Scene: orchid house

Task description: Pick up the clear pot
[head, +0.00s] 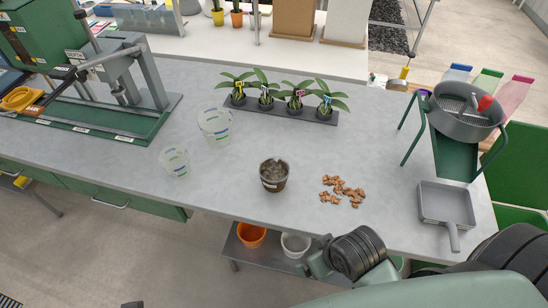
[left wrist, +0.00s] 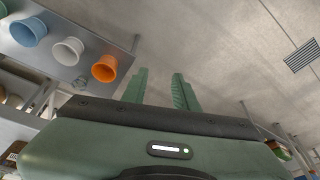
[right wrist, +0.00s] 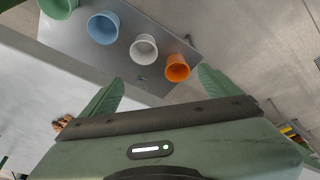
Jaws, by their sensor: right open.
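Two translucent clear pots stand upright and apart on the grey bench in the head view: a larger one (head: 215,124) and a smaller one (head: 175,162) nearer the front edge. Both look empty. A third pot (head: 273,175), filled with dark grey material, stands to their right. My right gripper (head: 312,264) is low in front of the bench edge, away from the pots. The right wrist view shows its fingers (right wrist: 158,90) wide apart with nothing between. My left gripper (left wrist: 160,88) shows parted, empty fingers in the left wrist view. No clear pot shows in either wrist view.
A tray of potted orchids (head: 280,108) stands behind the pots. Bark pieces (head: 342,190) and a grey dustpan (head: 447,205) lie to the right. A green press (head: 120,90) fills the left end. An orange pot (head: 251,235) is on the lower shelf.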

